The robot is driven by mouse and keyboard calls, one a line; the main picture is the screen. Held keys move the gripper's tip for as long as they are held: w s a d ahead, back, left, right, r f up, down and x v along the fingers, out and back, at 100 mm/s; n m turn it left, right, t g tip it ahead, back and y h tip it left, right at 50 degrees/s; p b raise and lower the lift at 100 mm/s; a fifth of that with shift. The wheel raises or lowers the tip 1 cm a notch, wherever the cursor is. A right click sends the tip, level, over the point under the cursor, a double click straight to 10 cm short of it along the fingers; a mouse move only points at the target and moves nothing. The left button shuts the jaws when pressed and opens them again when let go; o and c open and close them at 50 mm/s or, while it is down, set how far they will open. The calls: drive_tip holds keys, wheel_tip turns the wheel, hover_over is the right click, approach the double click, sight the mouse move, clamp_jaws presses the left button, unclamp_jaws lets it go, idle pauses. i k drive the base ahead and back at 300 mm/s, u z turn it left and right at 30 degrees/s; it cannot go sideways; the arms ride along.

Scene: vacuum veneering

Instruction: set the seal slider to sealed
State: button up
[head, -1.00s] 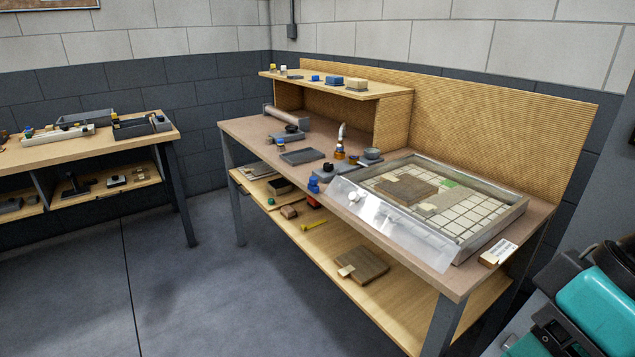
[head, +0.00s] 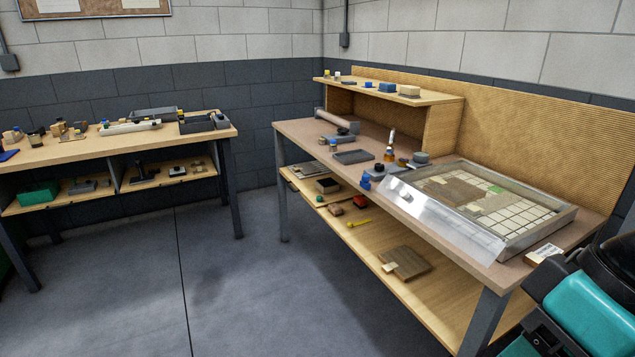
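A grey-framed press tray (head: 567,217) with a pale gridded bed lies on the right end of the workbench. A brown veneer panel (head: 455,191) and a small green piece (head: 494,189) lie on its bed. A clear, shiny sheet (head: 440,218) with a small pale knob-like part (head: 405,196) on it slopes along the tray's front side. I cannot make out which part is the seal slider, or its setting. My gripper is not in view; only teal and black parts of my arm show at the lower right.
The workbench (head: 300,132) has a raised shelf (head: 440,97) with small blocks and a lower shelf (head: 440,290) holding a brown board (head: 405,262). A second table (head: 70,153) with trays stands at left. The floor (head: 240,290) between them is clear.

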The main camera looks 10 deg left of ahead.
sight(364, 184)
drive_tip(key=u, duration=0.05)
drive_tip(key=k, duration=0.3)
drive_tip(key=u, duration=1.25)
drive_tip(key=i, duration=1.95)
drive_tip(key=z, duration=1.3)
drive_tip(key=i, duration=0.65)
drive_tip(key=z, duration=0.65)
